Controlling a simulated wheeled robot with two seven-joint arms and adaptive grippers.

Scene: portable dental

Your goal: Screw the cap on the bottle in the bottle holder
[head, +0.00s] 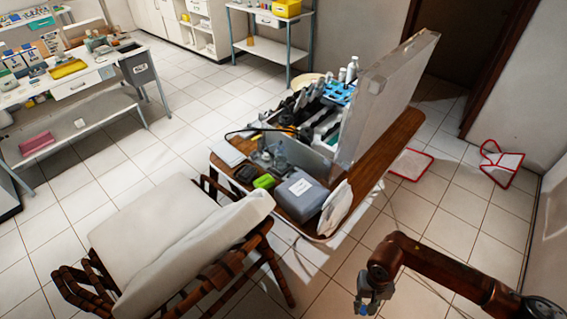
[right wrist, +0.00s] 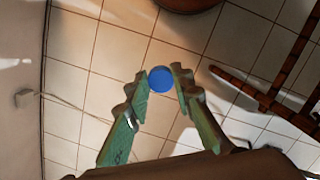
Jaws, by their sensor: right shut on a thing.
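My right gripper (head: 370,302) is low at the bottom right of the head view, over the floor and apart from the wooden table (head: 398,143). In the right wrist view, its green fingers (right wrist: 160,78) are shut on a round blue cap (right wrist: 159,80) at their tips. A small blue spot of the cap (head: 371,309) shows in the head view. On the table is a blue rack (head: 338,93), with white bottles (head: 351,70) behind it. I cannot tell which item is the bottle in the bottle holder. My left gripper is not in view.
A large upright grey case lid (head: 385,90) stands along the table's right side. A grey box (head: 301,195) and a green item (head: 264,181) lie near the front. A cushioned wooden chair (head: 165,235) is at the left. Tiled floor around my right gripper is clear.

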